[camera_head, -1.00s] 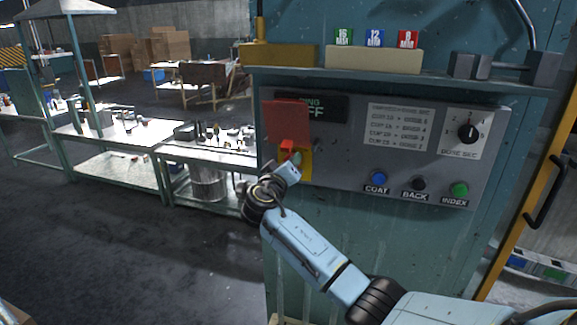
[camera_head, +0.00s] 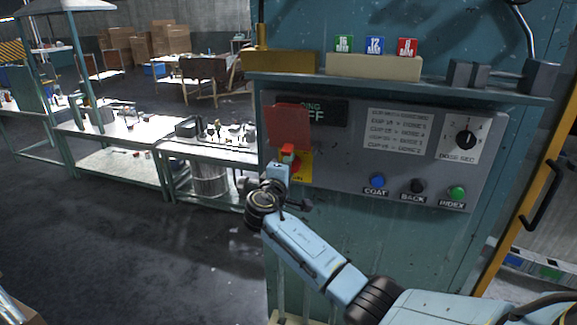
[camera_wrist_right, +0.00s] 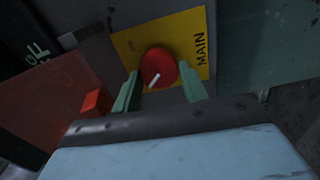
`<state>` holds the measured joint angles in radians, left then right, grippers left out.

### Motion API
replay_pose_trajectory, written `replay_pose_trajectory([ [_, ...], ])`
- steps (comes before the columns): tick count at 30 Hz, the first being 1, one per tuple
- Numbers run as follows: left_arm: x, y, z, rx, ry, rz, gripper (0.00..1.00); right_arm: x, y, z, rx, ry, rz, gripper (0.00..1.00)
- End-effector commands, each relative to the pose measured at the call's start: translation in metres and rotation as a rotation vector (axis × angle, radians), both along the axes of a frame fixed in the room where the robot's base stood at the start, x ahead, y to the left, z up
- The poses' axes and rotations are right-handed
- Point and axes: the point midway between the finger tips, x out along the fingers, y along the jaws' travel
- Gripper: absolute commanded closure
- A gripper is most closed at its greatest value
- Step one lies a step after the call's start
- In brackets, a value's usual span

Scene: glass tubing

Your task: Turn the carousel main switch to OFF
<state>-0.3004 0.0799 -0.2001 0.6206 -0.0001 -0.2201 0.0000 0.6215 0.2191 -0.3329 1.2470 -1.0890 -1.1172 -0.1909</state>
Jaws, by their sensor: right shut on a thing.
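The red main switch knob (camera_wrist_right: 158,68) sits on a yellow plate (camera_wrist_right: 190,32) marked MAIN in the right wrist view. My right gripper (camera_wrist_right: 160,88) has its two green fingers on either side of the knob, shut on it. The knob's white mark slants toward the lower left of that view. In the head view, my right gripper (camera_head: 284,168) is at the yellow plate (camera_head: 306,165) and mostly hides the knob. A red flap (camera_head: 289,123) with a red tab stands raised above the switch. My left gripper is not in view.
The grey panel (camera_head: 340,165) holds a partly covered display (camera_head: 325,111), a dose dial (camera_head: 466,140) and blue (camera_head: 377,181), black and green buttons. A shelf (camera_head: 450,88) juts out above. Workbenches (camera_head: 120,135) stand at the left, with open floor in front.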

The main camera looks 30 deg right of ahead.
Motion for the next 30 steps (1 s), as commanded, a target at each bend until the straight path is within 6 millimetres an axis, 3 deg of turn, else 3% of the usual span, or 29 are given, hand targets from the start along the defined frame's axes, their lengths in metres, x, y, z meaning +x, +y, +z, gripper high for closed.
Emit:
replay_pose_trajectory([
  [20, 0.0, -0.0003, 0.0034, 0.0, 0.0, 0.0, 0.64, 0.0001, 0.0007, -0.0011, -0.045, 0.052, 0.001, 0.8],
  [21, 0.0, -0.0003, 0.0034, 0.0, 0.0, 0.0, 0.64, 0.0001, 0.0007, -0.0011, -0.045, 0.052, 0.001, 0.56],
  [26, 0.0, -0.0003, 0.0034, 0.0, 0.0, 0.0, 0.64, 0.0001, 0.0006, -0.001, -0.044, 0.052, 0.001, 0.36],
  [30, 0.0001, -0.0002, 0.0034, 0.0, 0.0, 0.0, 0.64, 0.0001, 0.0004, -0.0008, -0.043, 0.05, 0.001, 0.36],
])
